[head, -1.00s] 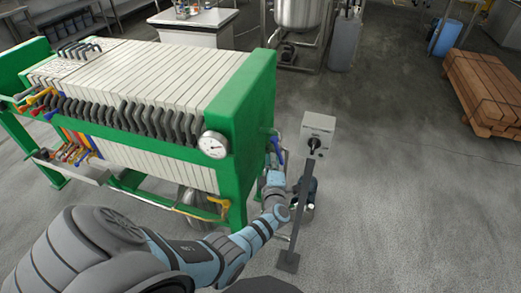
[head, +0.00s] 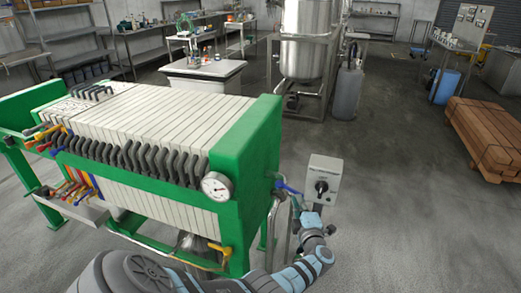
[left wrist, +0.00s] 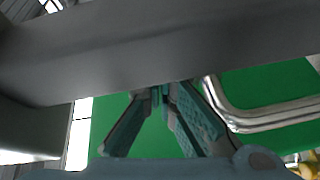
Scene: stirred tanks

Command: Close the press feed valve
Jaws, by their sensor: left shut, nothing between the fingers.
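The press feed valve's blue lever (head: 288,189) is at the right end of the green filter press (head: 262,140), beside a silver pipe. In the head view it slopes slightly down to the right. My left gripper (head: 298,202) is just below the lever's right end; I cannot tell whether they touch. In the left wrist view its fingers (left wrist: 158,94) meet at the tips, shut and empty. A wide grey bar (left wrist: 160,45) crosses that view and hides what lies beyond the tips. My right gripper is not in view.
A grey switch box (head: 323,180) on a post stands close to the right of my left gripper. A round gauge (head: 217,186) sits on the press. A silver pipe (left wrist: 265,118) bends near the fingers. Open floor lies right, before a timber stack (head: 485,140).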

